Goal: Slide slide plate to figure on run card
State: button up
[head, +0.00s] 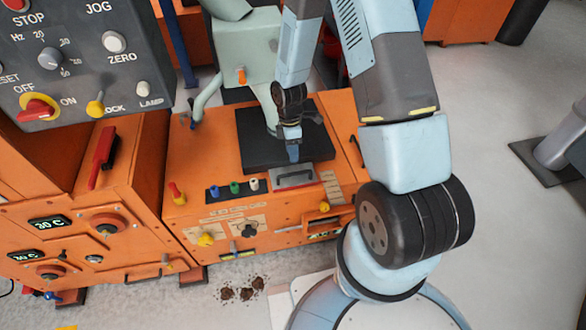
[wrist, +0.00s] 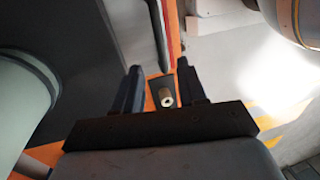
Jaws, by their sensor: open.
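A grey plate with a dark bar handle (head: 294,179), which looks like the slide plate, lies on the orange machine top in front of the black square plate (head: 258,152). My gripper (head: 293,156) points down just behind and above this plate; I cannot tell whether it touches. In the wrist view my gripper (wrist: 160,78) has its two dark fingers apart. A small pale round peg (wrist: 166,98) shows between them on a dark piece, and I see nothing clamped. A pale strip with marks (head: 333,188) lies right of the grey plate. I cannot make out a readable run card.
Blue, green and white knobs (head: 233,187) stand left of the plate, with a red-and-yellow lever (head: 176,193) further left. A pale green machine body (head: 245,50) rises behind. A control panel (head: 85,60) fills the upper left. Dark clumps (head: 240,290) lie on the floor.

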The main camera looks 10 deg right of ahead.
jog(key=f, duration=0.2)
jog(key=s+f, duration=0.1)
jog(key=f, duration=0.5)
jog(key=shift+s, duration=0.25)
grip_shut()
dwell(0.5)
